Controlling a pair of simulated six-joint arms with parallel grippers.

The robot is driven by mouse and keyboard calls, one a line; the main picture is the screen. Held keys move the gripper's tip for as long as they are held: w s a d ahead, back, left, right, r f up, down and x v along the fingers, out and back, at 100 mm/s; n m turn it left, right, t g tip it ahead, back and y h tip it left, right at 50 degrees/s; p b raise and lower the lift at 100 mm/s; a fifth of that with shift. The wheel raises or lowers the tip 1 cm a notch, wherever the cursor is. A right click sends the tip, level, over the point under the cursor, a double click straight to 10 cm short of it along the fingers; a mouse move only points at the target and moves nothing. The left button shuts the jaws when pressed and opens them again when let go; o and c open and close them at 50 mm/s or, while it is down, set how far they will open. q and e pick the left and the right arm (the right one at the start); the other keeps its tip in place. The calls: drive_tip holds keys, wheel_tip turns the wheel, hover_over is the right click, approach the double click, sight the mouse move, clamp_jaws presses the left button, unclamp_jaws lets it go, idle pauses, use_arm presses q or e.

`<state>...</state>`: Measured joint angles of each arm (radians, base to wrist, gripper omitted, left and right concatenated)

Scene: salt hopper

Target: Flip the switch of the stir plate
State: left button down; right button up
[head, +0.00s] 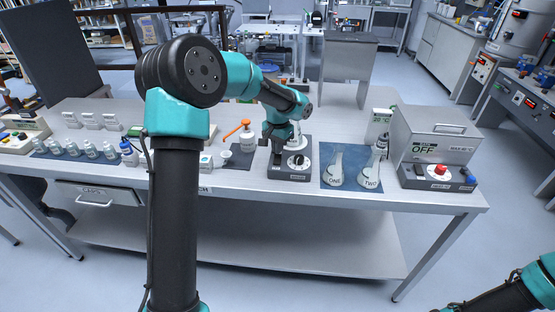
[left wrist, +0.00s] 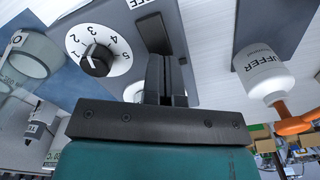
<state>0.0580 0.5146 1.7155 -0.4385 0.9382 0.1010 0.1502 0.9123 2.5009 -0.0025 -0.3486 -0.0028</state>
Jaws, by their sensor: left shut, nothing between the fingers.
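The stir plate (head: 290,174) is a dark grey box with a round white top, near the front edge of the table. In the left wrist view its panel shows a white numbered dial (left wrist: 118,52) with a black knob. Beside the dial is a black switch (left wrist: 152,30), partly covered by my fingertips; a label above it is cut off. My left gripper (head: 278,149) is shut and empty, pointing down at the left part of the stir plate. In the wrist view its fingers (left wrist: 166,75) are at the switch; I cannot tell whether they touch it.
A white buffer bottle (head: 248,140) with an orange spout stands left of the plate. Flasks marked ONE (head: 334,170) and TWO (head: 370,172) stand on a blue mat to the right. A grey box marked OFF (head: 436,142) is farther right. My right arm shows at lower right.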

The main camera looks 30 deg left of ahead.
sight(278, 156)
use_arm(q)
drive_tip(key=shift+f, duration=1.05)
idle(0.7)
drive_tip(key=shift+r, duration=3.55)
